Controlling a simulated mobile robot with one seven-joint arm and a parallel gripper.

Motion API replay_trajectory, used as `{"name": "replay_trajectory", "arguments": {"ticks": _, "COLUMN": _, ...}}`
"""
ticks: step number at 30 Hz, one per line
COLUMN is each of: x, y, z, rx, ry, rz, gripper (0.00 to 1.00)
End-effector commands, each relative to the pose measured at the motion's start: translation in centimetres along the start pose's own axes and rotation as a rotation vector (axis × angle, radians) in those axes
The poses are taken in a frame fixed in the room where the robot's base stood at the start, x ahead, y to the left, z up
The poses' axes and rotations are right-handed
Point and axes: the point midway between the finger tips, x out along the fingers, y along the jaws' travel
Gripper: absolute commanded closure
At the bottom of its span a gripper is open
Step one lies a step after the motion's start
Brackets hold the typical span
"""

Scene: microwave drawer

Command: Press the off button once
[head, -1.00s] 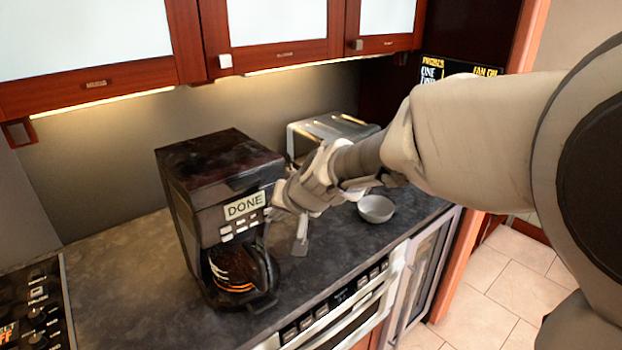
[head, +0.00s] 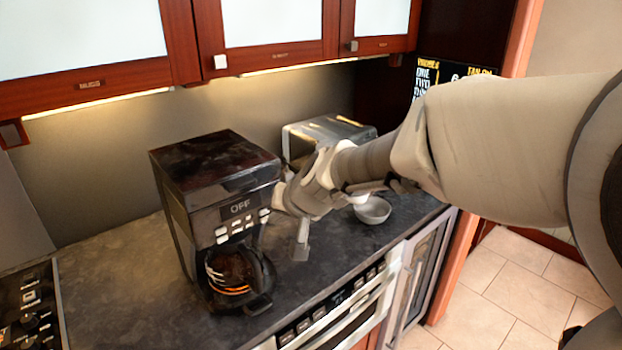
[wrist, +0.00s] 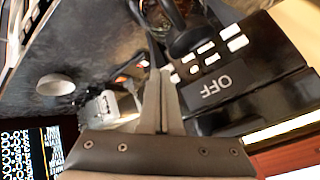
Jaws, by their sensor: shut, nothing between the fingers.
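A black coffee maker (head: 215,165) stands on the counter. Its display (head: 238,207) reads OFF; the same display shows upside down in the wrist view (wrist: 212,88). White buttons (head: 237,223) sit in rows below the display, also in the wrist view (wrist: 212,59). I cannot read which one is the off button. My gripper (head: 277,197) is at the right edge of the button panel, fingers pointing towards it. In the wrist view its closed fingers (wrist: 159,72) end beside the buttons, with nothing between them. Whether a fingertip touches a button I cannot tell.
A glass carafe (head: 232,272) sits in the coffee maker's lower front. A metallic toaster (head: 335,128) and a pale bowl (head: 374,210) stand behind and right of my gripper. Cabinets (head: 270,55) hang above. A stove (head: 28,305) lies left. Dark counter (head: 110,265) is clear left.

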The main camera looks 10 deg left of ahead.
Motion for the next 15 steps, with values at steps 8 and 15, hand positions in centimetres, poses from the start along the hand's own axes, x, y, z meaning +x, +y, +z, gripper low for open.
{"name": "replay_trajectory", "arguments": {"ticks": 8, "x": -1.4, "y": 1.2, "z": 1.2, "rx": 0.002, "ry": 0.003, "rz": 0.0, "gripper": 1.0}}
{"name": "replay_trajectory", "arguments": {"ticks": 15, "x": -3.0, "y": 2.4, "z": 2.3, "rx": 0.0, "ry": 0.003, "rz": 0.0, "gripper": 1.0}}
